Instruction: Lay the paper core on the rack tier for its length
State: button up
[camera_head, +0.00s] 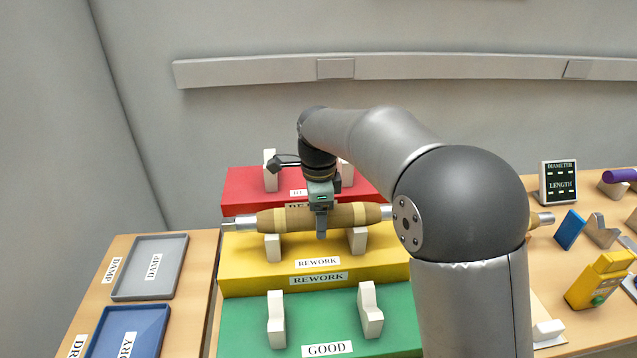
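A grey DAMP tray (180,285) and a blue DRY tray (150,335) stand empty on the left. At right are a DIAMETER/LENGTH display (558,182) showing dashes, a yellow meter (598,280), a blue block (569,230) and a purple cylinder (620,175). My arm hides the rack's right side.

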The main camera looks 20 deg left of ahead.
notch_tip(320, 180, up, 17)
jog(key=shift+f, duration=0.2)
jog(key=shift+d, duration=0.1)
jog(key=s+d+f+n, duration=0.2)
jog(key=s+d+n, duration=0.1)
jog(key=d, duration=0.6)
jog(key=s+d+f+n, duration=0.3)
jog(key=d, duration=0.5)
jog(key=s+d+f+n, duration=0.3)
jog(key=s+d+f, duration=0.3)
jog(key=s, duration=0.3)
jog(key=s+d+f+n, duration=0.4)
jog(key=s+d+f, duration=0.2)
jog(key=s+f, duration=0.1)
jog(key=shift+s+d+t, duration=0.35)
jog(key=shift+s+t, duration=0.05)
jog(key=shift+s, duration=0.5)
